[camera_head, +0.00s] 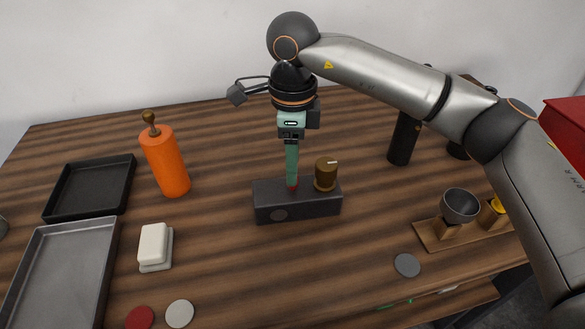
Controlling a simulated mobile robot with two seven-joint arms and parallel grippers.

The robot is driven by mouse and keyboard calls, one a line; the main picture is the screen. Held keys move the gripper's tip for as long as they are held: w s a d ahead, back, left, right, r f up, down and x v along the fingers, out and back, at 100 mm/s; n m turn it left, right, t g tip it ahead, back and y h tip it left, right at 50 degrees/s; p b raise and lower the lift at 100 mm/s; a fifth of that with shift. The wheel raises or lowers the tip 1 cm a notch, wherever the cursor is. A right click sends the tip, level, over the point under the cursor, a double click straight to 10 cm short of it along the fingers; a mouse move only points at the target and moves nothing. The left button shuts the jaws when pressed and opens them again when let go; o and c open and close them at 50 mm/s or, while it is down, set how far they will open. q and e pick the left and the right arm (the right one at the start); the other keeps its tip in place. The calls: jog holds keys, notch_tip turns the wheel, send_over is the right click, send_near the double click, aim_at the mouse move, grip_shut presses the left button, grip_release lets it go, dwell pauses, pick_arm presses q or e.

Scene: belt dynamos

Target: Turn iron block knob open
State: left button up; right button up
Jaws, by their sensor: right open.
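The iron block (300,208) is a dark grey rectangular block on the wooden table. Its knob (326,175) is a brown-gold cylinder standing upright at the right end of its top, with a short white mark on top toward the right. Whether the tips touch the block is hard to tell. My left gripper is out of view.
An orange pepper mill (166,162), a black tray (90,188), a grey tray (62,275) and a white block (154,246) stand left. A black cylinder (403,138) is behind right. A bowl (460,206) sits on a wooden stand. Table in front of the block is clear.

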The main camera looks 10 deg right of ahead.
jog(key=shift+f, duration=1.25)
grip_shut()
